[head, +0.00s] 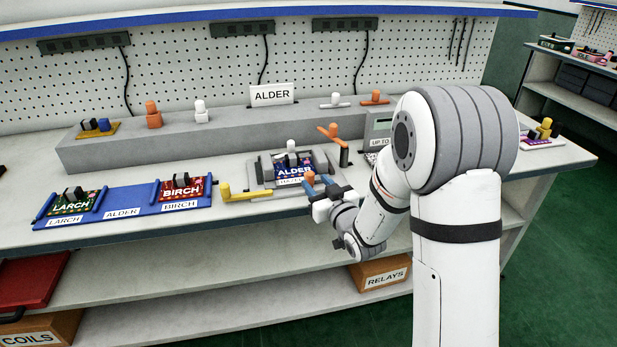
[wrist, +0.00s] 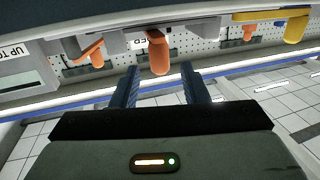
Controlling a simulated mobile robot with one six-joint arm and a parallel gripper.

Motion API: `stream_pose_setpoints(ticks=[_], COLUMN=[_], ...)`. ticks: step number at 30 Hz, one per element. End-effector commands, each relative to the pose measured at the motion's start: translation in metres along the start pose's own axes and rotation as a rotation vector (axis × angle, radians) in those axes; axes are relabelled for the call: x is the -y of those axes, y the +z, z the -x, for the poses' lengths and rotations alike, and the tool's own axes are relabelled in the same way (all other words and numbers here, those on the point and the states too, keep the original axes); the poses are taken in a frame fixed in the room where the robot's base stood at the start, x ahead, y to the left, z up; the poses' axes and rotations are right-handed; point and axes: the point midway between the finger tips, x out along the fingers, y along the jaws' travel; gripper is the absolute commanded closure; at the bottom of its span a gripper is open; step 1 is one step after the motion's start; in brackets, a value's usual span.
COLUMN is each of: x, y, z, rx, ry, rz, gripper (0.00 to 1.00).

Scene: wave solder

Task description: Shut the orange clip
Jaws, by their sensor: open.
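An orange clip knob (head: 309,178) stands at the front right of the fixture (head: 262,204) that holds the ALDER board (head: 293,166). It also shows in the wrist view (wrist: 160,52), between and just beyond my two blue fingertips. My gripper (head: 319,186) is open and empty at the fixture's front right corner, very close to this knob; contact cannot be told. A second orange clip (head: 329,132) sits tilted at a dark post behind the fixture's right side. A yellow clip (head: 245,194) lies at the front left. The orange clip's base is partly hidden by my gripper.
A grey display box (head: 381,125) stands right of the fixture. A blue tray (head: 122,206) with LARCH and BIRCH boards lies left; its ALDER place is empty. A raised grey ledge (head: 215,136) behind bears spare clips. The bench's front edge is close to my gripper.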

Motion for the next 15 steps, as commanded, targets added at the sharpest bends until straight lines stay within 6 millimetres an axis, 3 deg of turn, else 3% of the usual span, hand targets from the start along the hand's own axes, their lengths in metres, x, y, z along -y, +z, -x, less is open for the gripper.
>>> stream_pose_setpoints(ticks=[7,15], x=[0.000,0.001], y=[0.000,0.000], z=[-0.036,-0.045], rx=[0.000,0.001], ry=[0.000,0.000], rz=[0.000,0.000], gripper=[0.59,0.59])
